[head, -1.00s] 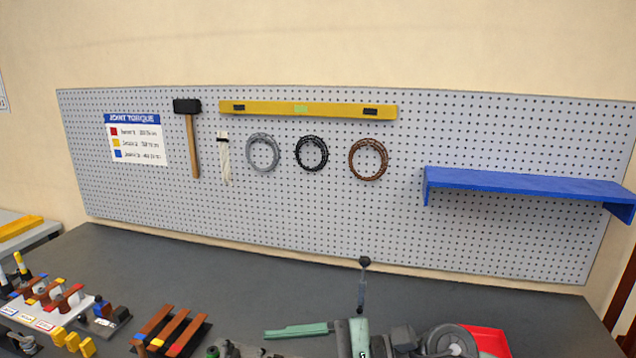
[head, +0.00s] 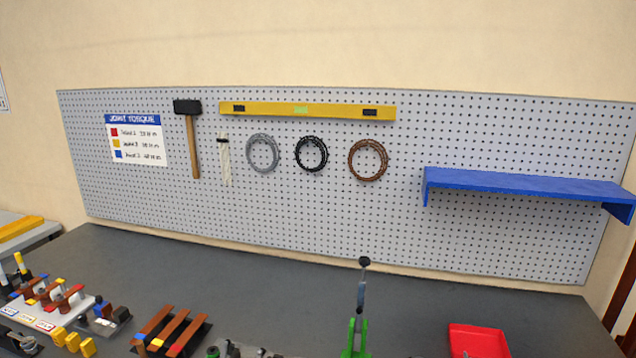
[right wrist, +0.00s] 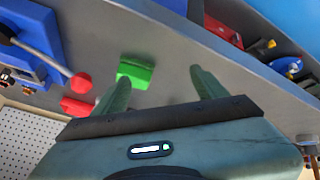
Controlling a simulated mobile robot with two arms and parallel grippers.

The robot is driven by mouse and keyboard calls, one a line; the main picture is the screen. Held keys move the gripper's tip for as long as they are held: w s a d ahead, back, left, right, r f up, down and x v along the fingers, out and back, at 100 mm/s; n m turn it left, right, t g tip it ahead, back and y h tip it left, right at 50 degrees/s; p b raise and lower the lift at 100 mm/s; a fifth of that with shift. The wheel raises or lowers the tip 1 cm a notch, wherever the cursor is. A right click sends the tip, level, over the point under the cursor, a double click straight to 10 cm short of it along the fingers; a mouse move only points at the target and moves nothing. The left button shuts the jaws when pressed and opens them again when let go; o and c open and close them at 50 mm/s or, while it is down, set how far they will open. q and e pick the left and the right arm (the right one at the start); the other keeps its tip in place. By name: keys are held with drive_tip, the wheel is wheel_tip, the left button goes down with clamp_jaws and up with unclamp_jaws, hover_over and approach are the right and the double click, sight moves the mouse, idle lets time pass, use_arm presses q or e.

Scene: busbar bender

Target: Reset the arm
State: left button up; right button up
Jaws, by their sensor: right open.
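The bender's arm shows in the head view as an upright lever (head: 361,298) with a black knob on top. It rises from a bright green bracket (head: 353,340) at the bottom edge, and its lower part is cut off. My right gripper (right wrist: 160,74) shows in the right wrist view, its two greenish fingers apart and nothing between them. A green block (right wrist: 135,71) lies beyond the fingers. A grey rod with a red end (right wrist: 50,62) reaches out from a blue fixture (right wrist: 32,35) at the left. My left gripper is not in view.
A red tray (head: 478,340) stands right of the lever. Copper bars (head: 172,330) and a white fixture board (head: 55,308) are at the front left. A pegboard with tools (head: 440,230) and a blue shelf (head: 520,185) is behind. The back of the bench is clear.

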drive_tip(key=s+f+m+g, duration=0.3)
drive_tip(key=s+g, duration=0.1)
drive_tip(key=s, duration=0.5)
wheel_tip(320, 180, down, 33)
drive_tip(key=s+b, duration=0.2)
drive_tip(key=b, duration=0.4)
drive_tip(key=s+d+f+n+g+b, duration=0.1)
drive_tip(key=s+f+b, duration=0.3)
drive_tip(key=s+f, duration=1.2)
wheel_tip(320, 180, down, 4)
drive_tip(key=shift+s+d+r+g, duration=0.15)
drive_tip(key=shift+d+g, duration=0.35)
drive_tip(key=shift+d, duration=0.35)
